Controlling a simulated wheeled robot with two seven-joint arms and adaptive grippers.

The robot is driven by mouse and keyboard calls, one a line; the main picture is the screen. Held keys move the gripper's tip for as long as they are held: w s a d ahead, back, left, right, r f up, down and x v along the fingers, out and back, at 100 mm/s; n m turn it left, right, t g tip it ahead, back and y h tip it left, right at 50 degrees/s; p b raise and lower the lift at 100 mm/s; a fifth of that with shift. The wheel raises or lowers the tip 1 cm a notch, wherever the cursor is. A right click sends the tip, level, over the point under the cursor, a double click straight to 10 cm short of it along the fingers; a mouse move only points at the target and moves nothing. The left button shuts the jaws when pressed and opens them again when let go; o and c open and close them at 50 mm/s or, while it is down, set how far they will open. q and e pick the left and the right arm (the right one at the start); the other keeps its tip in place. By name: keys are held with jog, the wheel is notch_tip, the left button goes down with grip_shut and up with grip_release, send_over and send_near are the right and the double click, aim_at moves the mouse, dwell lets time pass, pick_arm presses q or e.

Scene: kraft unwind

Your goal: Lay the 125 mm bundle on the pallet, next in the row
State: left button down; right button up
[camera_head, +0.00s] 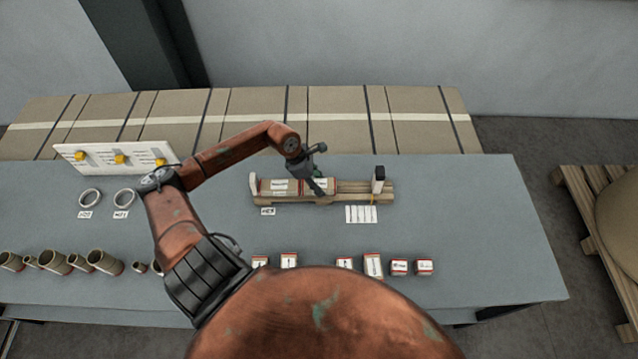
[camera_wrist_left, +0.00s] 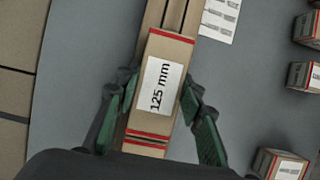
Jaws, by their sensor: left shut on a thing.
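The 125 mm bundle (camera_wrist_left: 176,48) is a brown block with red bands and a white label reading "125 mm". My left gripper (camera_head: 318,188) is shut on it, with a green finger pad on each side in the left wrist view (camera_wrist_left: 155,105). The held bundle is over or on the small wooden pallet (camera_head: 350,199), beside another labelled bundle (camera_head: 279,187) at the pallet's left end. I cannot tell whether it touches the slats or the neighbouring bundle. Bare slats lie to its right, up to a dark-topped post (camera_head: 378,178). My right gripper is not in view.
Several small labelled bundles (camera_head: 373,265) stand along the front of the grey table (camera_head: 470,215). Cardboard tubes (camera_head: 52,262) and two rings (camera_head: 90,198) are at left, below a white board (camera_head: 100,160). A white label sheet (camera_head: 361,214) lies before the pallet. The table's right side is clear.

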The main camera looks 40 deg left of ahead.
pick_arm(q)
jog(key=shift+f, duration=0.15)
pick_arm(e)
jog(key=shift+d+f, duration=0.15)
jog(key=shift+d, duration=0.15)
pick_arm(q)
jog(key=c, duration=1.2)
grip_release()
jog(key=v, duration=1.2)
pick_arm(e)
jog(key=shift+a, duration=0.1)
pick_arm(q)
jog(key=shift+w+d, duration=0.1)
